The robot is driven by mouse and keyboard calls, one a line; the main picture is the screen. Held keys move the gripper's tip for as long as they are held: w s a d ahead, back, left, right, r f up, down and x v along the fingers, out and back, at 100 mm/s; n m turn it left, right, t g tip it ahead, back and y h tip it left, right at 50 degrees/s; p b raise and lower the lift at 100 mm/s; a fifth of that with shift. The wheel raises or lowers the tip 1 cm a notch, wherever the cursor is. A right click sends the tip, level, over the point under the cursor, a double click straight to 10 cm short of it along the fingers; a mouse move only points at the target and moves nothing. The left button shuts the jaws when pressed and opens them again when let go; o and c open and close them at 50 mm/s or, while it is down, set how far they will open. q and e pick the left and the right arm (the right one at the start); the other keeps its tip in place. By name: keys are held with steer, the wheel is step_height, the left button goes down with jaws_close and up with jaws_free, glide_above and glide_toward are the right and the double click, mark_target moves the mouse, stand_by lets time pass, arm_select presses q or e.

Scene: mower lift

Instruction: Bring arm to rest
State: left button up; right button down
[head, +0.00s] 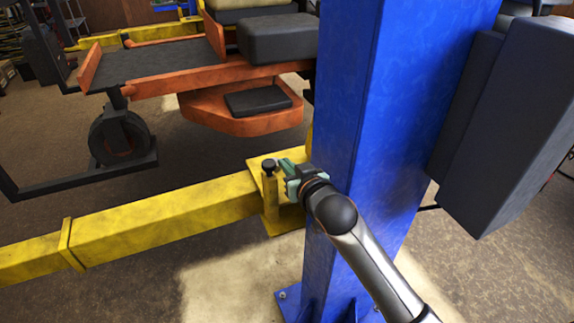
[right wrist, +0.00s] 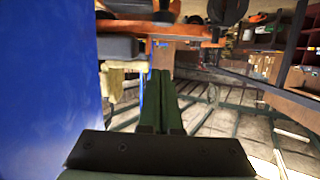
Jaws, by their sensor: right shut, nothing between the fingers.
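My right gripper (head: 283,167) is in the middle of the head view, beside the blue post (head: 385,100) and close to the black-topped pin (head: 269,168) on the yellow lift arm (head: 160,222). Its fingers are shut with nothing between them. In the right wrist view the two green fingers (right wrist: 161,90) lie together and point forward, with the blue post at the left. Whether the fingers touch the pin is hard to tell. My right arm comes up from the lower right, passing in front of the post. My left gripper is not in view.
An orange mower (head: 190,75) with black decks and a black wheel (head: 118,138) stands raised at the upper left. A dark grey box (head: 510,120) is fixed to the post's right side. The floor at the lower right is clear. Shelves (right wrist: 275,55) stand far off.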

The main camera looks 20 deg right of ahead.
steer(key=s+a+f+n+g+y, duration=0.1)
steer(key=s+f, duration=0.4)
steer(key=f, duration=0.3)
steer(key=s+a+f+g, duration=0.1)
steer(key=s+f+g, duration=0.1)
steer(key=s+f, duration=0.45)
steer(key=s+a+f+n+g, duration=0.1)
steer(key=s+f+g, duration=0.1)
steer(key=s+f, duration=1.2)
steer(key=s, duration=0.3)
steer(key=shift+a+g+y, duration=0.15)
steer(key=shift+g+y, duration=0.25)
steer(key=shift+f, duration=0.1)
